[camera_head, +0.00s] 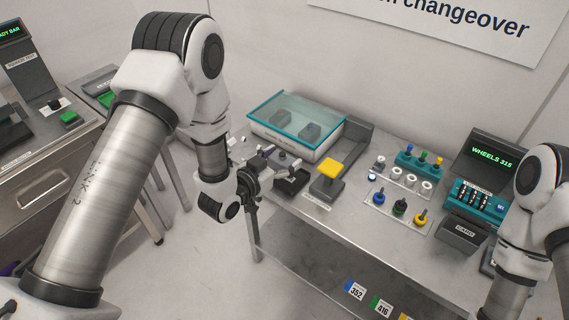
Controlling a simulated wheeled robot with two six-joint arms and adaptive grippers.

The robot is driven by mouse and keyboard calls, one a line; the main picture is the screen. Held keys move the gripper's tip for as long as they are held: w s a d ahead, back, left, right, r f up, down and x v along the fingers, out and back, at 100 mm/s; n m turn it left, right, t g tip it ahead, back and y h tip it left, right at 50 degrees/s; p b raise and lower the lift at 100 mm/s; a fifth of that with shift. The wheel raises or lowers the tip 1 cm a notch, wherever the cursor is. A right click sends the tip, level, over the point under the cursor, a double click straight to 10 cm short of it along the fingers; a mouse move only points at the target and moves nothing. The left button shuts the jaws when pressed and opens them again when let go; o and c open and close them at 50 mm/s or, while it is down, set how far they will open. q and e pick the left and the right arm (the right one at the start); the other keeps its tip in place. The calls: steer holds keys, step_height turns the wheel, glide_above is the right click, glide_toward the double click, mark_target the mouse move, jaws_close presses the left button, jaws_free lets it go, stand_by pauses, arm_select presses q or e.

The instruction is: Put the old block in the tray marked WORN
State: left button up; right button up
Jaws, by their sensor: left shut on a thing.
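My left gripper (268,164) is above the left end of the steel table. It is shut on a small dark grey piece (284,158), partly hidden by the fingers; I cannot tell for certain that it is the old block. Just below and to the right is a small dark tray (291,184). Its marking is too small to read, so I cannot tell whether it is the one marked WORN. A teal-rimmed clear-covered case (297,151) behind holds dark blocks (310,132). My right gripper is not in view; only its arm shows at the right edge.
A yellow-topped dark stand (330,170) is right of the dark tray. The table's front strip (335,224) is clear.

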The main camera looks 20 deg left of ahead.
mark_target(284, 166)
arm_select(q)
steer(key=f, duration=0.1)
steer(key=w+f, duration=0.1)
steer(key=f, duration=0.1)
steer(key=shift+w+d+f+p, duration=0.2)
steer(key=shift+w+f+p, duration=0.05)
steer(key=shift+f+p, duration=0.15)
steer(key=shift+s, duration=0.1)
steer(key=o, duration=1.2)
steer(key=shift+f, duration=0.1)
